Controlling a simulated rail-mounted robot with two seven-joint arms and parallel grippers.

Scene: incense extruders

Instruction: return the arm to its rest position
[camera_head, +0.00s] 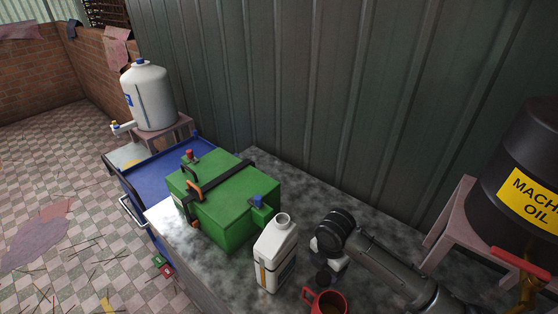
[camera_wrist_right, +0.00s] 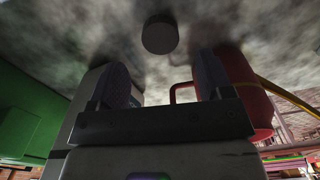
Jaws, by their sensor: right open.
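My right gripper (camera_head: 326,262) is over the counter, between the white bottle (camera_head: 276,256) and the red mug (camera_head: 326,301). In the right wrist view its two fingers (camera_wrist_right: 163,82) are apart with nothing held between them. A small dark round piece, like a cap (camera_wrist_right: 160,35), lies on the counter beyond the fingertips. The bottle stands upright with its mouth uncovered. The mug (camera_wrist_right: 246,88) also shows beside one finger in the wrist view. My right arm reaches in from the lower right of the head view. My left gripper is not in view.
A green machine box (camera_head: 236,215) stands on the mottled counter (camera_head: 300,188) left of the bottle. A black oil drum (camera_head: 524,160) on a stand is at the right. A corrugated wall (camera_head: 330,90) runs behind. A white tank (camera_head: 150,95) and blue cart (camera_head: 165,175) are farther left.

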